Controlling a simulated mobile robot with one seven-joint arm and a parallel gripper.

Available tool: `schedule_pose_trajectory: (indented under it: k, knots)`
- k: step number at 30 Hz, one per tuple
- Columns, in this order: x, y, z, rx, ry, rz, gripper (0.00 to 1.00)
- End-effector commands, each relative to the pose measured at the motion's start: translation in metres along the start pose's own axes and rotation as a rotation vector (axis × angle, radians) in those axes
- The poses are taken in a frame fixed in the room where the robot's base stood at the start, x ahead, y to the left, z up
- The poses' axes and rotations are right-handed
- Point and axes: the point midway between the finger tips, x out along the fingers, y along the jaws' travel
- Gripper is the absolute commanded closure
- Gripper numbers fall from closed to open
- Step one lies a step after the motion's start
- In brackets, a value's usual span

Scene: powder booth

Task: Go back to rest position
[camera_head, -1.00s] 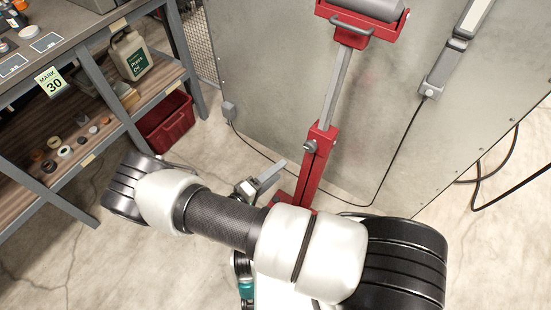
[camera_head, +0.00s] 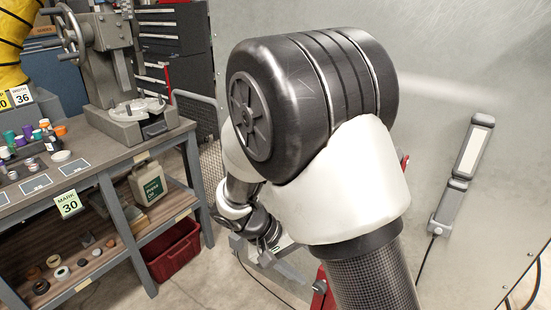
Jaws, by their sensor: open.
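My gripper (camera_head: 284,266) shows small and partly hidden behind my own arm, low in the middle of the view. It is open, and I see nothing held in it. Its grey fingers point down and to the right. My bent arm fills the middle of the picture, with the large black and white elbow nearest the camera. The elbow hides part of the wall panel behind it.
At left stands a workbench (camera_head: 120,155) with small pots, a press and a MARK 30 tag (camera_head: 68,204). A jug (camera_head: 148,182) sits on its shelf, above a red bin (camera_head: 175,250). A red stand (camera_head: 320,287) is behind my arm. A lamp (camera_head: 467,165) hangs on the metal wall (camera_head: 500,80).

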Motion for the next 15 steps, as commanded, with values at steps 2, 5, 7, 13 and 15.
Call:
schedule_pose_trajectory:
  k: [2,5,7,13,15]
  knots:
    - [-0.018,0.03,0.009,0.039,-0.011,-0.111,0.45]
    - [-0.038,0.062,0.025,0.071,-0.005,-0.239,0.45]
    - [-0.051,0.083,0.036,0.092,0.017,-0.324,0.45]
    - [-0.085,0.13,0.073,0.151,0.143,-0.521,0.45]
    - [-0.094,0.14,0.084,0.166,0.194,-0.563,0.45]
